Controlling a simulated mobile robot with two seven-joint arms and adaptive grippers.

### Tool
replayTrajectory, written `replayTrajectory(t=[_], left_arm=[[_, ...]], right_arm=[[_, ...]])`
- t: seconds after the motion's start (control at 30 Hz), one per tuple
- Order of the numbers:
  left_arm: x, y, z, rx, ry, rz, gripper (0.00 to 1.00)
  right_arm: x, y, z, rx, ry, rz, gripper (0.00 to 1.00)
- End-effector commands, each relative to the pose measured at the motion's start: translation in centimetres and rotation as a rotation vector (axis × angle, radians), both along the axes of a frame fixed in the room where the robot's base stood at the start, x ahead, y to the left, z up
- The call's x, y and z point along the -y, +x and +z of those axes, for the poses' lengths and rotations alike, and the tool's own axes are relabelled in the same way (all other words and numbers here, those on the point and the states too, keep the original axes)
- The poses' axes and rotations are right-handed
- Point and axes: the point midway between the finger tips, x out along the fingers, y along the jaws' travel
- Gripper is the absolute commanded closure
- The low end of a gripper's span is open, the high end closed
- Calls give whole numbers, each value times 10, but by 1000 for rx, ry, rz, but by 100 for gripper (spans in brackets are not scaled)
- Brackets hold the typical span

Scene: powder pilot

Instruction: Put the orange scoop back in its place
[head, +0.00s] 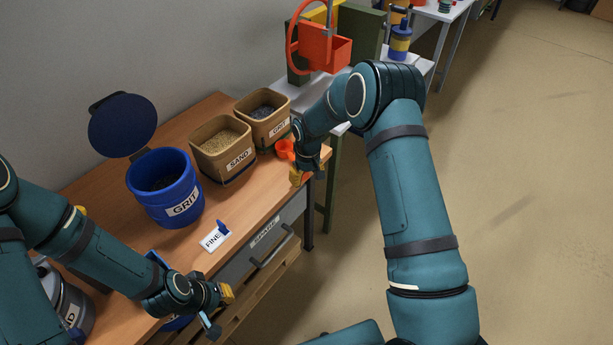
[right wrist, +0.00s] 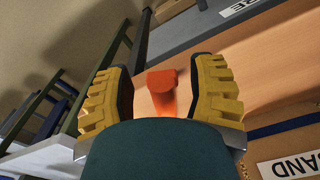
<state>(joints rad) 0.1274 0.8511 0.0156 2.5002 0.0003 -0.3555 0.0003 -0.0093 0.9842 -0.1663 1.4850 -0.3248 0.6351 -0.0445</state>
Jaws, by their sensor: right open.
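The orange scoop (head: 285,149) is on the wooden table in front of the right tan box, partly hidden by my right gripper (head: 304,176). In the right wrist view the scoop (right wrist: 163,82) shows between the two yellow finger pads, with clear gaps on both sides. The right gripper is open there, and part of the scoop is hidden behind my dark teal gripper body. My left gripper (head: 224,296) is at the table's front edge, far from the scoop; its jaw opening is unclear.
Tan boxes labelled SAND (head: 222,150) and GRIT (head: 264,118) stand along the wall. A blue GRIT bucket (head: 165,188) with its lid raised is to their left. A white FINE card (head: 215,238) lies in front. A drawer (head: 265,235) is under the table edge.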

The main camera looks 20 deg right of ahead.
Motion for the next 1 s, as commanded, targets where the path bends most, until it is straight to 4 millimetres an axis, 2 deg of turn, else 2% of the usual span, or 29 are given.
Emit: replayTrajectory(t=[0.4, 0.6, 0.77, 0.87, 0.97, 1.0], left_arm=[[1, -4, 19, -9, -1, -2, 100], [1, -4, 23, -11, -3, -2, 100], [1, -5, 24, -12, -3, -2, 100], [1, -5, 24, -12, -3, -2, 100], [1, -5, 23, -12, -3, -2, 100], [1, -5, 23, -12, -3, -2, 100]], right_arm=[[1, -3, 85, 5, 0, 0, 44], [2, -4, 109, 2, 0, 0, 44], [2, -4, 116, 1, 0, 0, 44], [0, -7, 112, -1, 7, -1, 44], [-9, -22, 93, -3, 42, -8, 44], [-16, -33, 81, -4, 66, -15, 44]])
